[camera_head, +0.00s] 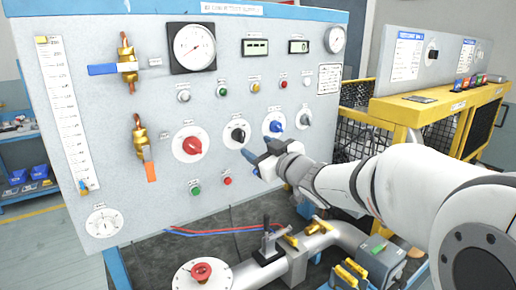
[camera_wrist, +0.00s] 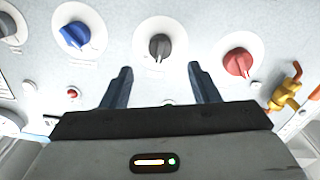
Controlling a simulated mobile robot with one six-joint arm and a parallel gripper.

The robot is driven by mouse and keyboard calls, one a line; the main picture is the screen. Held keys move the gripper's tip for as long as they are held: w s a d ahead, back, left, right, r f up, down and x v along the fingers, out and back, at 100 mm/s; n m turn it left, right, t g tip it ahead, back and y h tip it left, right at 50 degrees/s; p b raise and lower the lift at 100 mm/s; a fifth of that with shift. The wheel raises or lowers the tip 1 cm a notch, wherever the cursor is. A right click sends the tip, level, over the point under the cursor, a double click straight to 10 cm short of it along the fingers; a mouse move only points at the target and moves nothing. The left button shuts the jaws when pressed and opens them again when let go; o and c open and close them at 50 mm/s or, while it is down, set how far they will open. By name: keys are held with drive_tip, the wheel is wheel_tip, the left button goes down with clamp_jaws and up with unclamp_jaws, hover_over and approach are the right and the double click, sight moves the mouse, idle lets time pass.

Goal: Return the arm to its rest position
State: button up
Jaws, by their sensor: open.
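My gripper (camera_head: 254,160) is in front of the blower bench's light grey panel (camera_head: 130,190), just below the black rotary knob (camera_head: 238,134). In the wrist view my gripper (camera_wrist: 163,82) has its two dark fingers spread apart with nothing between them. The black knob (camera_wrist: 159,46) lies beyond the gap between the fingertips. The red knob (camera_wrist: 237,63) is to the right and the blue knob (camera_wrist: 76,36) to the left in that view. My arm reaches in from the right in the head view. Whether the fingertips touch the panel cannot be told.
Brass valves (camera_head: 127,62) are on the panel's left. A yellow-framed bench (camera_head: 430,104) stands at right.

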drive_tip(key=s+d+f+m+g+h, duration=0.1)
drive_tip(key=s+d+f+m+h, duration=0.35)
drive_tip(key=d, duration=0.25)
drive_tip(key=s+d+f+m+g+h, duration=0.2)
drive_tip(key=s+d+f+m+h, duration=0.15)
drive_tip(key=d+h, duration=0.2)
drive_tip(key=s+d+f+m+g, duration=0.1)
drive_tip(key=s+f+g, duration=0.3)
drive_tip(key=s, duration=0.6)
drive_tip(key=s+d+f+g, duration=0.1)
drive_tip(key=s+f+g, duration=0.4)
drive_tip(key=s, duration=0.6)
drive_tip(key=shift+f+m, duration=0.4)
drive_tip(key=shift+f, duration=0.45)
drive_tip(key=shift+d, duration=0.1)
drive_tip(key=shift+c, duration=0.4)
